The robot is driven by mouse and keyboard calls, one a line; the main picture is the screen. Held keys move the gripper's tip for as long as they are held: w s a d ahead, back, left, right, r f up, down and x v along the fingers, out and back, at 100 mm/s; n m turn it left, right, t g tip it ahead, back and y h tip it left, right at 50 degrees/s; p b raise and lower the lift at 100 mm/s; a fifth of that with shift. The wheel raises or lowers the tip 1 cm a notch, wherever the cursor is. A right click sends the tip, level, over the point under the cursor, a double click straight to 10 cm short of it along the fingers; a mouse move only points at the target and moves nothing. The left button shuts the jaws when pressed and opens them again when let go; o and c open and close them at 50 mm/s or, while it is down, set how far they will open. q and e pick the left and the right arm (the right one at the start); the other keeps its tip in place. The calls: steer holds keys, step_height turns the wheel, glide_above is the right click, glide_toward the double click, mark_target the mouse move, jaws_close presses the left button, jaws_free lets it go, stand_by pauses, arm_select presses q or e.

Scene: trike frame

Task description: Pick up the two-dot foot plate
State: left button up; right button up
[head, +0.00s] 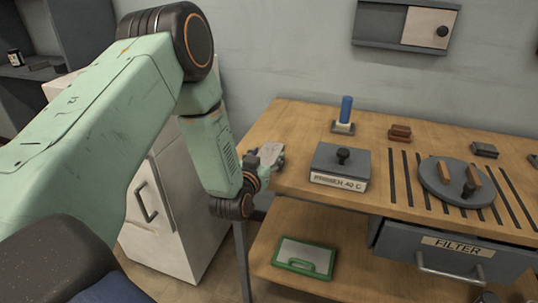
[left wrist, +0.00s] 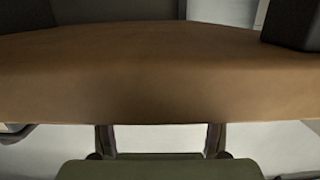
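I cannot make out two dots on any part, so I cannot tell which thing is the two-dot foot plate. A small dark grey block (head: 484,150) lies at the right rear of the wooden bench (head: 290,115), and another grey piece (head: 533,159) is cut off at the right edge. My left gripper (head: 272,152) is at the bench's left edge, left of the warmer box. In the left wrist view its two fingers (left wrist: 160,140) stand apart with nothing between them, and the bench's wooden edge fills the view beyond. My right gripper is not in view.
A grey warmer box (head: 341,160) with a knob stands near the bench's front. Behind it are a blue-topped post (head: 346,110) and a brown block (head: 400,133). A round grey plate (head: 457,182) is at right, above the filter drawer (head: 450,250). A green-rimmed tray (head: 304,257) is on the lower shelf.

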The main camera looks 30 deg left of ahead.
arm_select(q)
steer(key=c, duration=1)
steer(key=shift+o, duration=0.2)
steer(key=shift+r, duration=0.1)
